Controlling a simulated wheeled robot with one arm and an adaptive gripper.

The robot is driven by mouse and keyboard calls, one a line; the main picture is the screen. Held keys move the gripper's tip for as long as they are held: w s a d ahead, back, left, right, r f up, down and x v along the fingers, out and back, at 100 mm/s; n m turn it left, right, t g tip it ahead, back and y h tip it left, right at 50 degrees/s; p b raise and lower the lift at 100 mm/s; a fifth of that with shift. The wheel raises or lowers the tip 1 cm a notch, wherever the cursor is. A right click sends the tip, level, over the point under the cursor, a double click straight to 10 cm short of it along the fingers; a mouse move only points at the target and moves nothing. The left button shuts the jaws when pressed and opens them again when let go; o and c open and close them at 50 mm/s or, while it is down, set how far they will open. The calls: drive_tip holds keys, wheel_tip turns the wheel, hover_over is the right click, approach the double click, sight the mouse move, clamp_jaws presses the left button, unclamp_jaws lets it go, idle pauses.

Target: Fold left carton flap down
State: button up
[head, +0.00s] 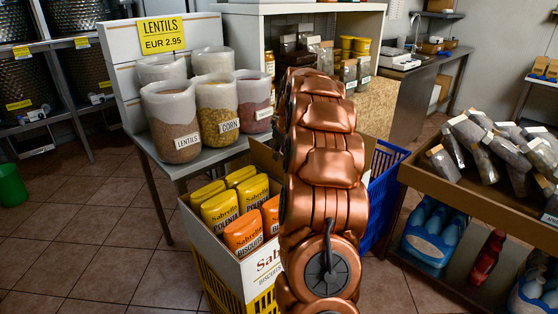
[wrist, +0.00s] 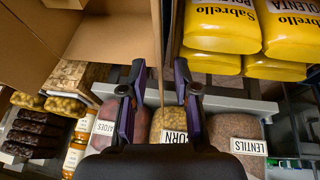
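The carton (head: 232,262) has a white printed front and brown cardboard behind, and stands on a yellow crate. Its left part holds yellow polenta bags (head: 220,210) and orange biscuit bags (head: 243,233). Brown cardboard (head: 264,158) rises at its back, partly behind my arm. In the wrist view, brown cardboard panels (wrist: 110,35) fill the upper left, and polenta bags (wrist: 218,28) lie at the upper right. A thin upright cardboard edge (wrist: 161,50) shows between my gripper's (wrist: 158,68) open fingers, with gaps on both sides. My arm hides my gripper in the head view.
A table behind the carton bears lentil and corn bags (head: 174,120) under a price sign. A blue crate (head: 386,185) stands right of my arm. A brown display stand (head: 415,172) with packets is at the right.

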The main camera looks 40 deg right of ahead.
sight(279, 164)
drive_tip(key=shift+x, duration=2.4)
drive_tip(key=shift+c, duration=0.4)
clamp_jaws()
drive_tip(key=shift+d, duration=0.1)
